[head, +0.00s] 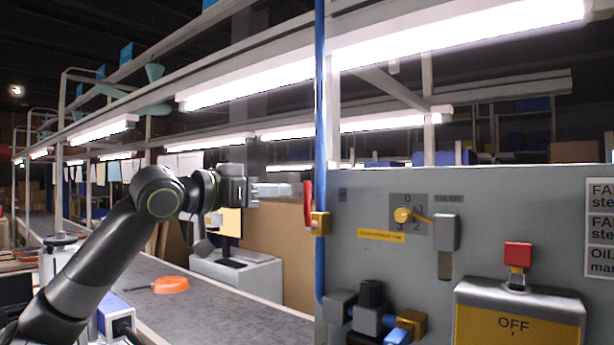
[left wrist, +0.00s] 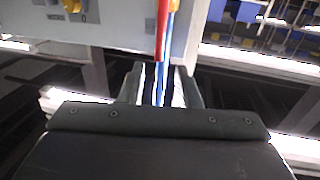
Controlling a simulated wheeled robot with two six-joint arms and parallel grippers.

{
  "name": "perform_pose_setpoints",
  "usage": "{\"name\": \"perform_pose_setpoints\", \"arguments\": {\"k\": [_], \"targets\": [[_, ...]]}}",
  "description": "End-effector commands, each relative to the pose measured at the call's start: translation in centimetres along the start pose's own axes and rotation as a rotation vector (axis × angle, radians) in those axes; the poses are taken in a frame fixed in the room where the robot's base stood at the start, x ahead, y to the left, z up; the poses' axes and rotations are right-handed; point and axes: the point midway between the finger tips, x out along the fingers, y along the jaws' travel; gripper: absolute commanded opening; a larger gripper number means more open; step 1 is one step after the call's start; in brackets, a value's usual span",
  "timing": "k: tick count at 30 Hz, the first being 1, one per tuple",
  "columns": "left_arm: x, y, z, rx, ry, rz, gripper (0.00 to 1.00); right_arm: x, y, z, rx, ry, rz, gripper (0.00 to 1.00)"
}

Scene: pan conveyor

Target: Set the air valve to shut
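The air valve has a red lever (head: 308,200) and a yellow body (head: 320,223) on the vertical blue pipe (head: 320,120). The lever stands upright, roughly parallel to the pipe. My left gripper (head: 288,189) is level with the lever's upper part and just left of it, pointing at it. In the left wrist view the fingers (left wrist: 160,84) are spread, with blue pipe showing between them. The red lever (left wrist: 162,32) lies just past the fingertips there; contact cannot be told. My right gripper is not in view.
A grey panel right of the pipe carries a yellow rotary knob (head: 403,215) and a grey lever switch (head: 446,232). Below are pipe fittings (head: 370,312) and an OFF box (head: 520,315) with a red knob. A conveyor (head: 190,310) holding an orange pan (head: 170,285) runs lower left.

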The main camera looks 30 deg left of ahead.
Motion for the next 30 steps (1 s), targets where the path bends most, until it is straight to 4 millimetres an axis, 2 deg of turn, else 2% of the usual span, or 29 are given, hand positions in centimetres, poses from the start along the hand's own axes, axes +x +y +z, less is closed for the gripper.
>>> {"name": "perform_pose_setpoints", "arguments": {"k": [1, 18, 24, 30], "targets": [[0.7, 0.1, -0.4, -0.003, 0.000, 0.004, 0.30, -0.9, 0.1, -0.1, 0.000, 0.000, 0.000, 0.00], [7.6, 0.0, -0.3, -0.003, 0.001, 0.001, 0.30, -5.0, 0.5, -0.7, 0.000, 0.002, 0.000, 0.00], [8.7, 0.0, -0.1, -0.001, 0.000, 0.000, 0.30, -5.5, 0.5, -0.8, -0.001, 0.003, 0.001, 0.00], [8.9, 0.0, 0.0, 0.000, 0.000, -0.001, 0.30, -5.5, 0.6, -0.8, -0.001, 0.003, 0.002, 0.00]]}}
